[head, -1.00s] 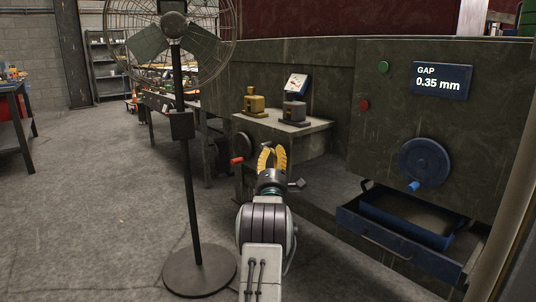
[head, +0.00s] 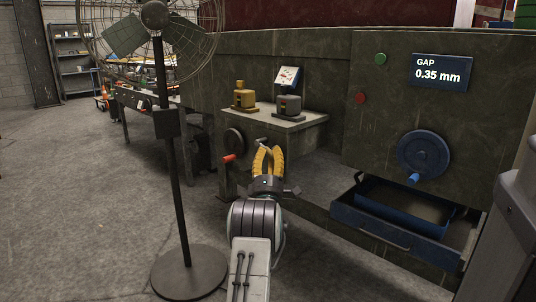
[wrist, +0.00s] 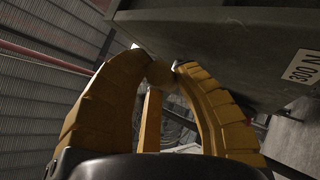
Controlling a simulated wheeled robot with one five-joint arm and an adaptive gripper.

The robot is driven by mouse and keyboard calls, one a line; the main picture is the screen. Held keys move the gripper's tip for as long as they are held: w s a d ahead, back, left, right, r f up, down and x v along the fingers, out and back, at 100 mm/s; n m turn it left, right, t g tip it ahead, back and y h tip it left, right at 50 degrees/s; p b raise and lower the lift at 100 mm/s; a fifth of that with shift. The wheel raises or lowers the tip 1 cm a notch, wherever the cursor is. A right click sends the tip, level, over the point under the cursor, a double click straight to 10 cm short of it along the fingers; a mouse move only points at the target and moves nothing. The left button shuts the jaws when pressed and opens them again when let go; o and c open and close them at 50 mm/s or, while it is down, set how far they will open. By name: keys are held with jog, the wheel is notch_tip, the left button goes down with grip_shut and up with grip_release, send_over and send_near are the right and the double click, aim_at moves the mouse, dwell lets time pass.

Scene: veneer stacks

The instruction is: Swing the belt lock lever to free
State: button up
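A red-handled part (head: 229,159), which I take for the lock lever, sticks out at the left side of the grey-green machine block, near a dark round wheel. My gripper (head: 270,150) is in front of the block, to the right of the red handle and apart from it in the picture. In the wrist view my gripper's yellow curved fingers (wrist: 160,65) arch inward with a small gap between the tips. A pale round shape shows between the tips; I cannot tell whether they touch it. The lever's red handle is not visible in the wrist view.
A fan stand (head: 173,200) rises to the left of my arm. An open blue drawer (head: 375,232) juts out at right, under a blue handwheel (head: 425,154). A "GAP 0.35 mm" display (head: 441,80) is above. A "300 N" label (wrist: 302,66) shows in the wrist view.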

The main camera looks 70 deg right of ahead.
jog(key=o, duration=0.3)
jog(key=shift+r, duration=0.1)
jog(key=shift+a+f, duration=0.1)
jog(key=shift+f, duration=0.1)
jog(key=v, duration=1.1)
jog(key=shift+s+a+f, duration=0.15)
jog(key=shift+s+a, duration=0.05)
jog(key=shift+a, duration=0.1)
